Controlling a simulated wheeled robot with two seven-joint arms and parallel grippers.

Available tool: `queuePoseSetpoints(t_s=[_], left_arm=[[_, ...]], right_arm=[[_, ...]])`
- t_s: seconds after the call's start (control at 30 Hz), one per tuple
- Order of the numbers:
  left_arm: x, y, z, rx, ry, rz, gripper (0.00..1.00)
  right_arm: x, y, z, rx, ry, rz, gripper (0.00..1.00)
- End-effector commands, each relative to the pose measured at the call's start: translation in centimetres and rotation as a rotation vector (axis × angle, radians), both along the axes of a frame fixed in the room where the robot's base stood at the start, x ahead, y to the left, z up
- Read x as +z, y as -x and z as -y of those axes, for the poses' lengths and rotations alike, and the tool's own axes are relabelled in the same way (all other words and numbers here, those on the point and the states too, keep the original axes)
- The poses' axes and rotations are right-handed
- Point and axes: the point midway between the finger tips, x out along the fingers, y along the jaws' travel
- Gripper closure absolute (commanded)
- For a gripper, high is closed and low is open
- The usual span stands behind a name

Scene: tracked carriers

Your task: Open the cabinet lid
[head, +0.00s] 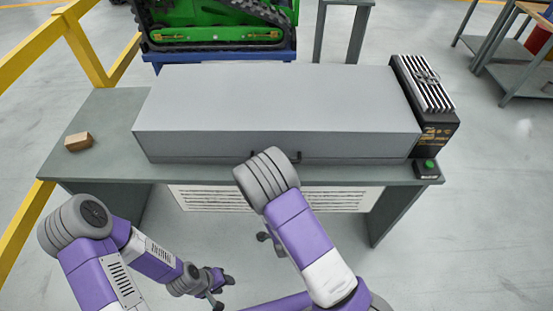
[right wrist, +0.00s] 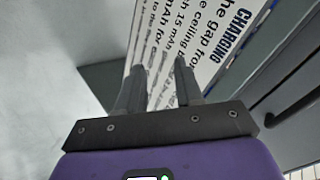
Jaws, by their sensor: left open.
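The grey cabinet (head: 275,105) is a long, low box lying across the desk, and its lid looks closed. A dark handle (head: 298,157) shows at its lower front edge, partly hidden by my right arm. In the right wrist view a dark bar that looks like the handle (right wrist: 292,108) is to the right of my right gripper (right wrist: 157,66), apart from it. The right gripper's two fingers are spread with nothing between them. My left gripper (head: 224,289) is open and empty, low in front of the desk, well away from the cabinet.
A small brown block (head: 78,142) lies on the desk (head: 105,115) at left. A black finned box (head: 428,100) and a green-button box (head: 427,169) stand at right. A printed panel (head: 335,199) hangs under the desk front. A yellow rail (head: 50,40) runs at left.

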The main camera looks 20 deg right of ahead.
Motion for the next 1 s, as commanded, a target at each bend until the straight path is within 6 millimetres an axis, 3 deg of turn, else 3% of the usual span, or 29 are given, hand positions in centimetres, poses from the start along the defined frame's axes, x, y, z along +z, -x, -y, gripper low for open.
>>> queuePoseSetpoints(t_s=[0.03, 0.2, 0.33, 0.5, 0.8, 1.0], left_arm=[[0.3, 0.0, 0.0, 0.0, 0.0, 0.0, 0.57], [0.7, 0.0, 0.0, 0.0, 0.0, 0.001, 0.57], [0.8, 0.0, 0.0, 0.0, 0.0, 0.001, 0.57], [0.8, 0.0, 0.0, 0.0, 0.0, 0.001, 0.57], [0.5, 0.0, 0.0, 0.0, 0.0, 0.0, 0.57], [0.4, 0.0, 0.0, 0.0, 0.0, 0.0, 0.57]], right_arm=[[2.5, -1.7, -0.4, -0.043, -0.022, 0.121, 0.64], [10.0, -5.5, -1.5, -0.157, -0.162, 0.481, 0.64], [13.5, -6.7, -2.4, -0.181, -0.247, 0.635, 0.64], [14.6, -7.9, -2.5, -0.191, -0.289, 0.695, 0.64], [13.6, -12.2, -1.2, -0.189, -0.286, 0.692, 0.64], [13.2, -13.9, -0.7, -0.191, -0.286, 0.688, 0.64]])
